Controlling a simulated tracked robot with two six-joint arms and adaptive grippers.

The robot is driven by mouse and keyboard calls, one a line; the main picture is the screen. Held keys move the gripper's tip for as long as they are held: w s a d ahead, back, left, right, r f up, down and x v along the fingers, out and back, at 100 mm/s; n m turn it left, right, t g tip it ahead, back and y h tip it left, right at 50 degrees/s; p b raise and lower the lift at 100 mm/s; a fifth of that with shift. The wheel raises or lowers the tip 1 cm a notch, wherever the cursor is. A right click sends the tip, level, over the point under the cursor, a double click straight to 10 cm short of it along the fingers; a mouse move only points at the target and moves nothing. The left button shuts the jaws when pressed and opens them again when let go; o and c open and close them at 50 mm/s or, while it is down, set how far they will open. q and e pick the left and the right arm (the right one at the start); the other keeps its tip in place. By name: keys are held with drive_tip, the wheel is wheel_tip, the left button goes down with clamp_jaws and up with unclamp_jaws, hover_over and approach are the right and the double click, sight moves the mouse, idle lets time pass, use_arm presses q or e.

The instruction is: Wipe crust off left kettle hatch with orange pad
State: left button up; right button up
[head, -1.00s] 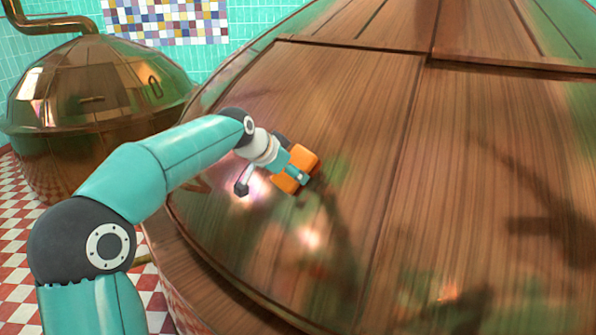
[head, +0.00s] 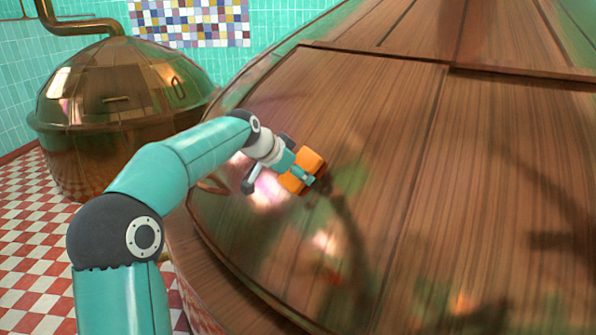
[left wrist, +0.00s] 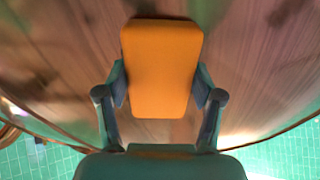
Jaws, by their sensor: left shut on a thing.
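The orange pad (head: 302,171) is held in my left gripper (head: 296,172), close over the curved copper-brown surface of the large near kettle (head: 375,130). Whether it touches the surface I cannot tell. In the left wrist view the pad (left wrist: 162,68) stands between the two fingers of my left gripper (left wrist: 161,90), with its broad face toward the camera. A panel with straight seams, maybe the hatch, covers much of the kettle's near side. I cannot make out any crust on it. My right gripper is not in view.
A smaller copper kettle (head: 122,100) with a bent pipe (head: 82,26) stands at the back left. A red and white checkered floor (head: 35,235) lies at the left. The back wall has teal tiles and a coloured mosaic (head: 190,22).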

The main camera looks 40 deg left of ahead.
use_arm(q)
drive_tip(key=shift+v, duration=2.95)
drive_tip(key=v, duration=0.3)
drive_tip(key=shift+p, duration=0.4)
